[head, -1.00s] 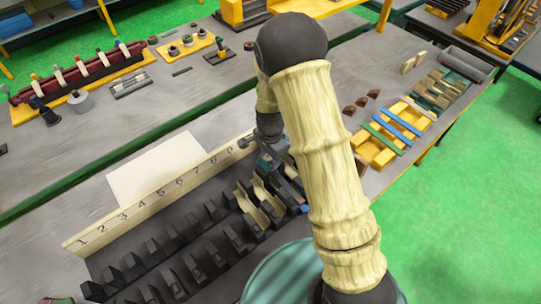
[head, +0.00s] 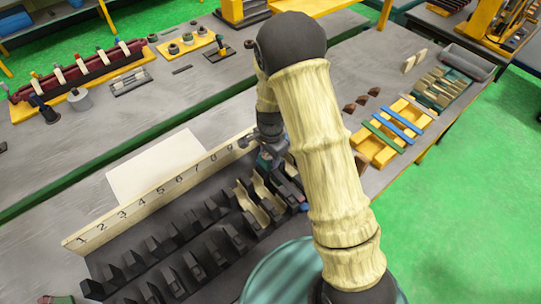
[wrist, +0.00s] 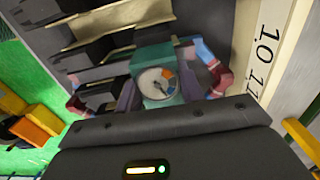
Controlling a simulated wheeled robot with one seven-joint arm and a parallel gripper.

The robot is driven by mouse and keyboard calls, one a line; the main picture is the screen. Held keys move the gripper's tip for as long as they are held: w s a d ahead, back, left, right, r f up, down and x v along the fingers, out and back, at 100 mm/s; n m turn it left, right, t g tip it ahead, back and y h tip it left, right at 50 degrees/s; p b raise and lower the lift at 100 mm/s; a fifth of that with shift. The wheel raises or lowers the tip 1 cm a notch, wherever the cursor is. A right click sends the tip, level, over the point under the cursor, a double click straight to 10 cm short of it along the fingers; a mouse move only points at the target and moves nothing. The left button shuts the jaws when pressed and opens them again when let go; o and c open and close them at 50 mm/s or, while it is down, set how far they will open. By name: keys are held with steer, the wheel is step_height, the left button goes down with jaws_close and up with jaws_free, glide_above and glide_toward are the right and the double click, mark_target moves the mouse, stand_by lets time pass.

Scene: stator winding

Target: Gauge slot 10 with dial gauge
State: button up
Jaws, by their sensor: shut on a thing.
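The dial gauge (wrist: 160,86) is a teal block with a round white dial, seen from above in the wrist view. My gripper (wrist: 152,86) is shut on it, with a pinkish-red and blue finger on each side. In the head view, my gripper (head: 270,156) is over the right part of the stator, partly hidden by my arm. The stator (head: 190,262) is a row of dark slotted teeth. Its number strip (head: 150,196) runs behind it; the numerals 10 and 11 show beside the gauge in the wrist view. The gauge's tip and any slot contact are hidden.
Cream liners (head: 262,192) sit in some slots left of my gripper. A yellow rack with blue and green bars (head: 392,128) stands to the right. A white sheet (head: 150,165) lies behind the strip. My arm covers the stator's right end.

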steer(key=shift+f, duration=0.1)
steer(key=o, duration=1.1)
steer(key=shift+c, duration=0.2)
step_height(320, 180, up, 17)
steer(key=b, duration=0.2)
steer(key=shift+r+b, duration=0.2)
steer(key=shift+b, duration=0.2)
stand_by(0.6)
